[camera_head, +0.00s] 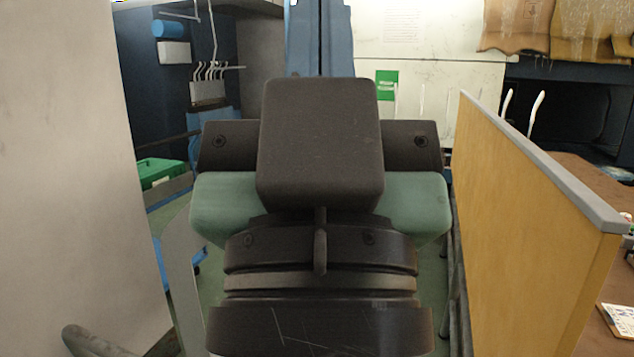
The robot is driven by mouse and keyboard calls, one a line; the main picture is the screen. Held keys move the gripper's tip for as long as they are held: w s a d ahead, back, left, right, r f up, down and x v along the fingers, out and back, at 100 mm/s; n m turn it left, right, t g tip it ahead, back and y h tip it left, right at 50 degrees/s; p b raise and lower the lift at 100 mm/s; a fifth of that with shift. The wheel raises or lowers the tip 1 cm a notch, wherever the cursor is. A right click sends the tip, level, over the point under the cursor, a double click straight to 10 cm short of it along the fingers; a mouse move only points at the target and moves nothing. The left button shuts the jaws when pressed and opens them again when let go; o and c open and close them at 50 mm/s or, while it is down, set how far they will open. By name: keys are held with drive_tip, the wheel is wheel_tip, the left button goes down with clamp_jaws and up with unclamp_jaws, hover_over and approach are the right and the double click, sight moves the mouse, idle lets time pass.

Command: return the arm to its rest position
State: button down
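My arm (321,285) fills the middle of the head view, close to the camera. It shows a dark ringed joint at the bottom, a dark block above it and pale green parts on both sides. It hides much of what lies behind it. I cannot make out any gripper fingers, and I see nothing held.
A pale wall or panel (60,170) stands close at the left. A wooden partition with a grey top edge (535,230) stands close at the right, beside a brown table (590,175). A green box (160,172) and hanging rack (208,90) are at the back left.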

wheel_tip(320, 180, up, 26)
drive_tip(key=p, duration=2.4)
drive_tip(key=shift+r, duration=0.15)
drive_tip(key=shift+a, duration=0.1)
